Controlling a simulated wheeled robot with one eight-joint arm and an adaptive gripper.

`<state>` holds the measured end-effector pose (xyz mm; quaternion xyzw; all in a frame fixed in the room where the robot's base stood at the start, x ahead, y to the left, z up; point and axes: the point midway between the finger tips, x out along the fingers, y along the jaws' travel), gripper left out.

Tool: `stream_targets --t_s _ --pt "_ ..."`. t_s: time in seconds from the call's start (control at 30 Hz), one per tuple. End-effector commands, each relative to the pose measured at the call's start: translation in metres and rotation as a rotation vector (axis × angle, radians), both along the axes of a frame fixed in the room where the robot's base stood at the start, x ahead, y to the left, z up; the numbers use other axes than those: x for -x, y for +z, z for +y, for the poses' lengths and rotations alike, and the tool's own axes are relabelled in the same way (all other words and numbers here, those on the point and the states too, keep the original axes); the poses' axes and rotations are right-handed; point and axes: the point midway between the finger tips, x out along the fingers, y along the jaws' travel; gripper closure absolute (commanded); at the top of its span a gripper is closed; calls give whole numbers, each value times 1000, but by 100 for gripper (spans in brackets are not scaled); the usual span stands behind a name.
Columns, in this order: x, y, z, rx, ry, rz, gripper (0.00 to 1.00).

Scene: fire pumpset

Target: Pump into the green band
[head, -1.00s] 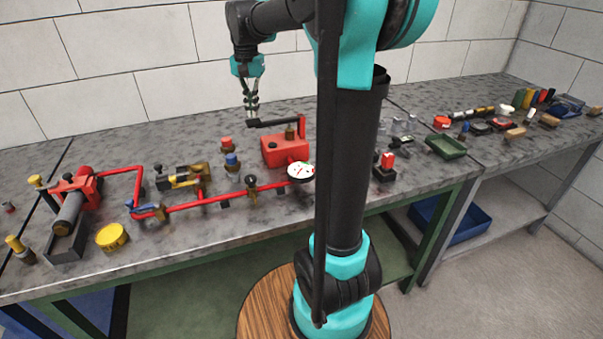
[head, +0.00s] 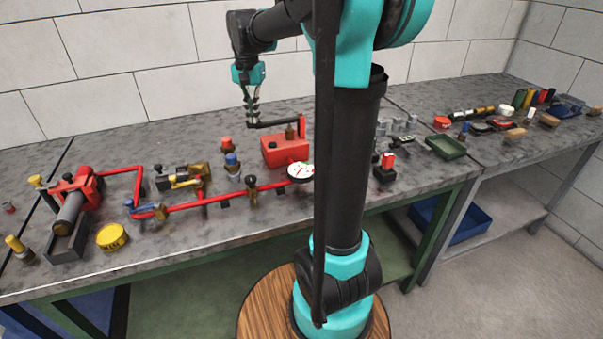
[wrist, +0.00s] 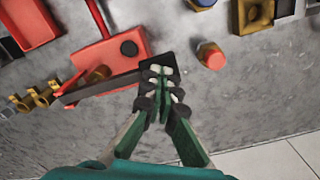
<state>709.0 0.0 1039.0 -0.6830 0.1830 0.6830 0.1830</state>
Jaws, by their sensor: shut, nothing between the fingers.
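The hand pump is a red box (head: 285,151) on the bench, with a dark lever (head: 280,123) reaching left from a red upright. In the wrist view the pump (wrist: 105,62) is at upper left and its lever (wrist: 100,88) runs to a dark end pad. My gripper (head: 252,120) is shut and empty at the lever's free end. In the wrist view its fingertips (wrist: 161,82) overlap the pad; I cannot tell whether they press on it. The round white gauge (head: 300,170) stands in front of the pump. Its needle and green band are too small to read.
A red pipe (head: 215,199) with valves runs left from the gauge along the bench. A red-capped fitting (head: 226,143) and a blue-capped one (head: 232,161) stand left of the pump. A yellow tin (head: 112,237) is farther left. The wall is close behind.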

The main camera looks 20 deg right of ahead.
Motion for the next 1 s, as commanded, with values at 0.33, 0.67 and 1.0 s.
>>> stream_targets --t_s 0.33,0.67,1.0 --pt "0 -12 0 0 0 0 100" --pt "0 -30 0 0 0 0 100" --pt "0 -48 0 0 0 0 100"
